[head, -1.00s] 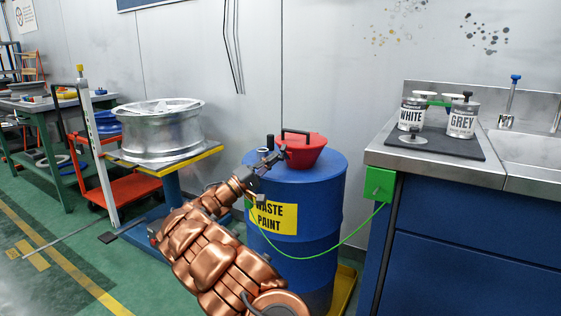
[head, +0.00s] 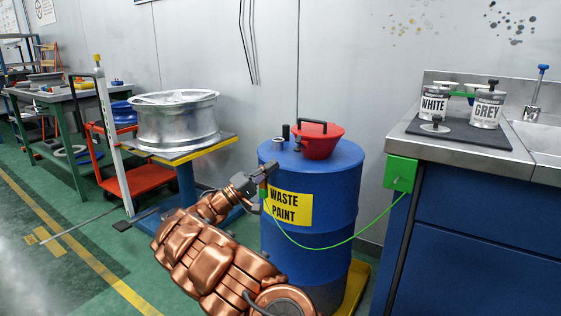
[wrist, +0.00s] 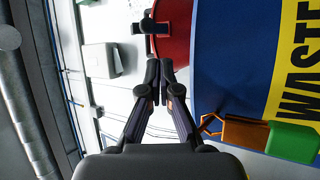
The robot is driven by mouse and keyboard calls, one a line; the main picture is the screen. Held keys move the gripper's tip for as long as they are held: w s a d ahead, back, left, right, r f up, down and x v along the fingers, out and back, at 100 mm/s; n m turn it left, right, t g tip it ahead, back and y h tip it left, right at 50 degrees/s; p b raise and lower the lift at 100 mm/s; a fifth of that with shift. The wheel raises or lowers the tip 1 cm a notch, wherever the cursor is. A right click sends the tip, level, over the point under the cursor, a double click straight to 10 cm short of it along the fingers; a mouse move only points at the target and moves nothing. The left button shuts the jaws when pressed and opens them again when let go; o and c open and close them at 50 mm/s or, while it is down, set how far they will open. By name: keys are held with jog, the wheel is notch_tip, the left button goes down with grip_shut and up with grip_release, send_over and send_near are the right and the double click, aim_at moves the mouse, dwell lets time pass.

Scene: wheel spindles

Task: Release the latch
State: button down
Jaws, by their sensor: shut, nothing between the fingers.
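My gripper (head: 268,176) is at the upper left of the blue drum (head: 335,200) in the head view, below its rim. In the wrist view its dark fingers (wrist: 160,72) are together, with nothing between them. A red funnel (head: 322,147) with a black handle (head: 312,124) sits on the drum top. In the wrist view the red funnel (wrist: 173,22) lies just beyond the fingertips, with a small dark fitting (wrist: 150,26) at its edge. I cannot tell surely whether that fitting is the latch. No contact is visible.
An orange and green clamp (wrist: 292,141) is on the drum beside my gripper in the wrist view. A green wire (head: 340,243) hangs from the drum to a green box (head: 400,173) on the blue cabinet. A silver wheel (head: 175,120) stands on a stand to the left.

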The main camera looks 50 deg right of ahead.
jog(key=shift+f+v, duration=0.2)
jog(key=shift+v, duration=1.1)
jog(key=shift+d, duration=0.1)
jog(key=s+a+r+m+y+p, duration=0.1)
jog(key=s+a+r+y+p, duration=0.4)
jog(key=s+r+p, duration=0.6)
jog(key=s+a+r+y+p, duration=0.4)
jog(key=s+r+y+p, duration=0.1)
jog(key=s+r+p, duration=0.55)
jog(key=s+a+r+n+t+y+p, duration=0.2)
jog(key=a+p, duration=0.5)
jog(key=a, duration=0.4)
jog(key=s+a+r+n+t+y+p, duration=0.2)
jog(key=s+a+y+p, duration=0.3)
jog(key=a+p, duration=0.3)
jog(key=s+a+r+n+t+y+p, duration=0.3)
jog(key=a+p, duration=0.5)
jog(key=a, duration=0.7)
jog(key=shift+s+r+n+y, duration=0.6)
jog(key=shift+y, duration=0.2)
